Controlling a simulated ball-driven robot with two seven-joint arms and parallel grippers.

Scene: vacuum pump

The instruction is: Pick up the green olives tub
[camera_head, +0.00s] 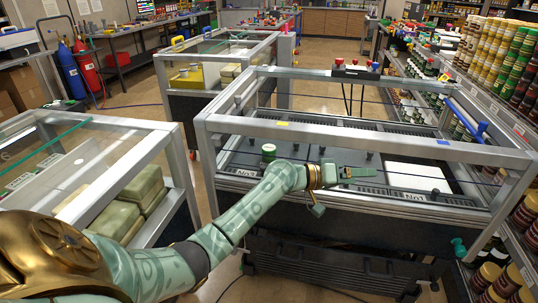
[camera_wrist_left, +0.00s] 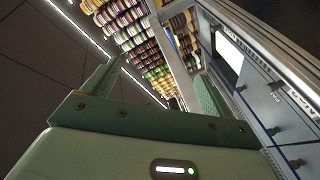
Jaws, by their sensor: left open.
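A small dark green tub with a pale band (camera_head: 268,152), which looks like the green olives tub, stands upright on the dark worktop inside the middle metal-framed bench. I cannot read its label. My left arm reaches in from the lower left, and my left gripper (camera_head: 360,172) is over the same worktop, to the right of the tub and apart from it. In the left wrist view the two green fingers of my left gripper (camera_wrist_left: 155,90) are spread with nothing between them. The tub does not show in that view. My right gripper is not in view.
The bench's metal frame (camera_head: 370,134) surrounds the worktop, with a front rail and corner posts. Black knobs (camera_head: 435,192) and a white panel (camera_head: 415,175) are on the worktop. Glass-topped cases stand at left, and shelves of jars (camera_head: 515,60) stand at right.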

